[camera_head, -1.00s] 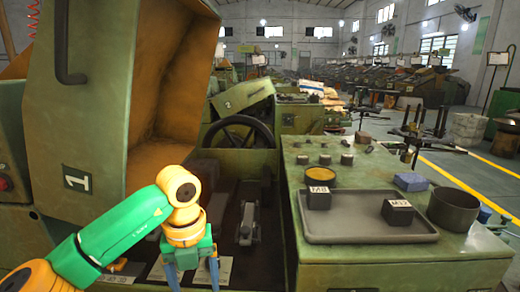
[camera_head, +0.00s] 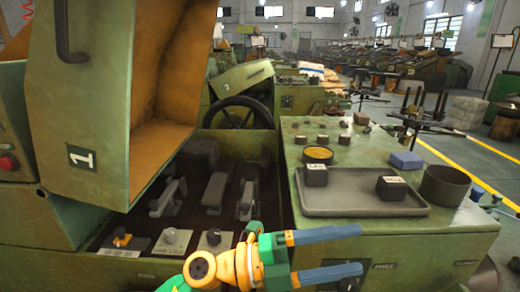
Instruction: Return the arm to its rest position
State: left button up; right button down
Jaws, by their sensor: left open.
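My left gripper (camera_head: 345,253) is low in the middle of the head view, in front of the green machine's front panel. Its two blue fingers point right and stand apart, with nothing between them. The yellow and green arm (camera_head: 215,268) comes in from the bottom edge, left of the gripper. My right gripper is not in view.
A grey tray (camera_head: 350,208) with two dark labelled blocks (camera_head: 391,188) lies on the machine top. A dark bowl (camera_head: 445,185) and a blue block (camera_head: 406,160) are at its right. Knobs (camera_head: 170,236) and levers (camera_head: 215,190) are left of the gripper. The raised cover (camera_head: 85,100) stands at left.

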pick_arm(q)
jog(key=w+a+n+t+y, duration=0.85)
jog(key=a+n+t, duration=0.45)
jog(key=n+t, duration=0.7)
jog(key=a+f+n+g+y, duration=0.4)
jog(key=a+f+n+y, duration=0.6)
jog(key=f, duration=0.4)
jog(key=s+a+f+g+p, duration=0.2)
jog(key=s+f+g, duration=0.3)
jog(key=s+f, duration=0.7)
jog(key=s+a+f+n+g+y+p, duration=0.1)
jog(key=s+a+f+g+p, duration=0.2)
jog(key=s+f, duration=0.9)
jog(key=s+a+f+g+p, duration=0.3)
jog(key=s+f+g, duration=0.4)
jog(key=s+f, duration=0.5)
jog(key=shift+s+f+p, duration=0.25)
jog(key=shift+s+p, duration=0.05)
jog(key=shift+s, duration=0.1)
